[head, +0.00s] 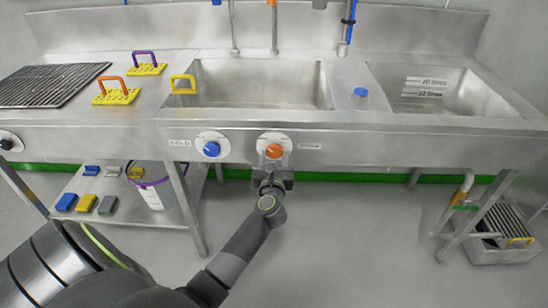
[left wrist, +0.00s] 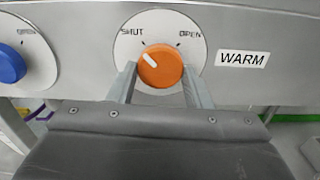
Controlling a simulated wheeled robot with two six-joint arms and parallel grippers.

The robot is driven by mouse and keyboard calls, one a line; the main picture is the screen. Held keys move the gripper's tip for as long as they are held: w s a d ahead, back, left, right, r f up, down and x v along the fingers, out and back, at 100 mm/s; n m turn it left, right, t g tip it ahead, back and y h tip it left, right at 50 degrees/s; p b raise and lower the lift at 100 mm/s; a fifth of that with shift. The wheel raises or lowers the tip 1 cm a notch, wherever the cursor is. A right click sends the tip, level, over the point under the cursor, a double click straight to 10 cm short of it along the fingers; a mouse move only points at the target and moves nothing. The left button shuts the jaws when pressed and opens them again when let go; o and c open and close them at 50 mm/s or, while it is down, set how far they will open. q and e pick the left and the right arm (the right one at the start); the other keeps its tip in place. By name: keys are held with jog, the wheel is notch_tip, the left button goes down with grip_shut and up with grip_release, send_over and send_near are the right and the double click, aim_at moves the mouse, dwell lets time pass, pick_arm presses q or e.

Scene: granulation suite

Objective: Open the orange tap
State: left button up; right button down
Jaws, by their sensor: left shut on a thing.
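The orange tap (head: 274,151) is a round knob on a white dial on the front panel of the sink unit. In the left wrist view the orange tap (left wrist: 160,67) has a white mark pointing up and left, toward the word SHUT; OPEN is printed at the upper right. A WARM label is to its right. My left gripper (head: 274,166) comes from below, with its two fingers on either side of the knob, shut on it. The fingers also show in the left wrist view (left wrist: 160,82). My right gripper is not in view.
A blue tap (head: 211,149) sits left of the orange one on the same panel. Above are two sink basins (head: 262,84). A lower shelf (head: 170,222) at left holds a bucket and several coloured blocks. The floor at right is mostly clear.

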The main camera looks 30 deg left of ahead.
pick_arm(q)
jog(key=shift+r+m, duration=0.1)
jog(key=shift+m, duration=0.2)
jog(key=shift+r+m+p, duration=0.1)
jog(key=shift+m+p, duration=0.6)
jog(key=shift+p, duration=0.25)
jog(key=m+p, duration=0.2)
jog(key=shift+m, duration=0.4)
jog(key=m+p, duration=0.3)
jog(key=shift+m, duration=0.3)
jog(key=m+p, duration=0.2)
jog(key=m, duration=0.1)
jog(key=shift+a+r+p, duration=0.1)
jog(key=shift+p, duration=0.2)
jog(key=m+p, duration=0.2)
jog(key=m, duration=0.1)
jog(key=shift+m, duration=0.4)
jog(key=shift+m+p, duration=0.65)
jog(key=shift+m, duration=0.45)
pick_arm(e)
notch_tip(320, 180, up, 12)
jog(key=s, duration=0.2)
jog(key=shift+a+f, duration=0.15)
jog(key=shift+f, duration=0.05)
